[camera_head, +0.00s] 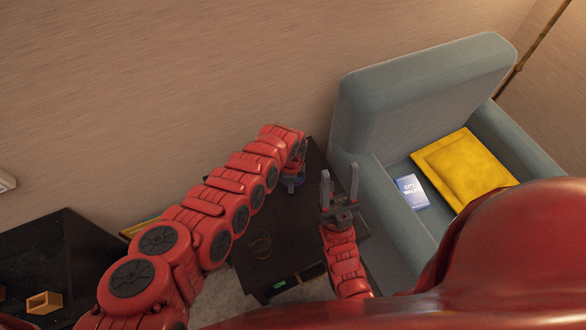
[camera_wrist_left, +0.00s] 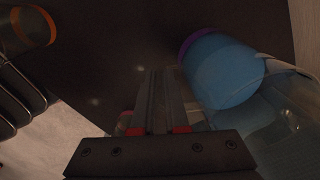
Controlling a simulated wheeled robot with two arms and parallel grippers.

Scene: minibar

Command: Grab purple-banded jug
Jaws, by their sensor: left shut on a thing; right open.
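The purple-banded jug (camera_wrist_left: 225,72) shows in the left wrist view with a blue body, a purple band and a clear part. In the head view only a small blue-purple bit of it (camera_head: 299,182) shows at the dark table. My left gripper (camera_head: 291,180) is at the jug, partly hidden by its own wrist. Its fingers (camera_wrist_left: 163,98) are close together beside the blue body, shut on the jug; the exact contact is too dark to see. My right gripper (camera_head: 340,185) is open and empty, pointing up, to the right of the jug in the head view.
A clear glass with an orange rim (camera_head: 260,246) stands on the dark table (camera_head: 250,270); it also shows in the left wrist view (camera_wrist_left: 32,25). A grey-blue armchair (camera_head: 415,100) with a yellow cushion (camera_head: 462,168) and blue book (camera_head: 411,191) is right. A black counter (camera_head: 50,250) is left.

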